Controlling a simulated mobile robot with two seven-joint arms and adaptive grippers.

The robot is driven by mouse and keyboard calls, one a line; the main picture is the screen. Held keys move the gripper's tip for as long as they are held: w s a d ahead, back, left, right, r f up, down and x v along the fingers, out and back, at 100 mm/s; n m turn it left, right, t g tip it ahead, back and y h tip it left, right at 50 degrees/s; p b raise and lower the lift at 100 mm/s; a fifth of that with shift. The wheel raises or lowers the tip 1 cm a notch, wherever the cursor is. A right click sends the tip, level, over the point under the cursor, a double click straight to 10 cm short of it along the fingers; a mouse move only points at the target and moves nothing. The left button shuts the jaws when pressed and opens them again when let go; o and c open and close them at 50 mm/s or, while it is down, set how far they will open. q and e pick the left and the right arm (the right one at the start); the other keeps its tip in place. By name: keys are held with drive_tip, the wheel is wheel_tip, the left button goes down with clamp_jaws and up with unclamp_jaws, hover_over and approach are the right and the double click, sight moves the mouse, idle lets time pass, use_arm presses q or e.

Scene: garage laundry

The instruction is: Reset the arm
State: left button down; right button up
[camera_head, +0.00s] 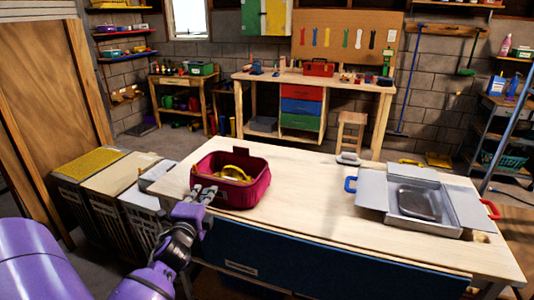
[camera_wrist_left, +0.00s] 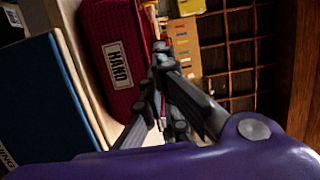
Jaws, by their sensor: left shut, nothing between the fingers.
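My left gripper (camera_head: 203,193) is at the near left edge of the wooden table (camera_head: 300,220), at the near left side of a dark red tool bag (camera_head: 232,194). Its fingers are shut with nothing between them. In the left wrist view my left gripper (camera_wrist_left: 160,72) points along the side of the red bag (camera_wrist_left: 118,50), which has a white label. I cannot tell whether the fingers touch the bag. A yellow item (camera_head: 234,172) shows inside the bag. My right gripper is not in view.
An open grey box (camera_head: 440,228) with blue and red handles stands on the table's right. The tabletop middle is clear. Lidded bins (camera_head: 95,190) stand left of the table. A workbench (camera_head: 320,80) with a red toolbox (camera_head: 319,68) stands at the back, with a stool (camera_head: 350,133) before it.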

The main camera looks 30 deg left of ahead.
use_arm(q)
drive_tip(key=s+d+f+n+g+h+p, duration=0.1)
drive_tip(key=s+d+f+n+h, duration=0.25)
drive_tip(key=d+f, duration=0.5)
drive_tip(key=s+d+f+n+g+h+p, duration=0.1)
drive_tip(key=s+d+f+n+g+h, duration=0.1)
drive_tip(key=s+d+f+n, duration=0.5)
drive_tip(key=s+d+f+n+g+h+p, duration=0.1)
drive_tip(key=s+d+f+g, duration=0.1)
drive_tip(key=s+d+f, duration=0.4)
drive_tip(key=s+d+f+g+h, duration=0.2)
drive_tip(key=s+d+f, duration=0.3)
drive_tip(key=s+d, duration=0.9)
drive_tip(key=s, duration=0.2)
drive_tip(key=shift+s+d+f+n+p, duration=0.35)
drive_tip(key=shift+d+p, duration=0.05)
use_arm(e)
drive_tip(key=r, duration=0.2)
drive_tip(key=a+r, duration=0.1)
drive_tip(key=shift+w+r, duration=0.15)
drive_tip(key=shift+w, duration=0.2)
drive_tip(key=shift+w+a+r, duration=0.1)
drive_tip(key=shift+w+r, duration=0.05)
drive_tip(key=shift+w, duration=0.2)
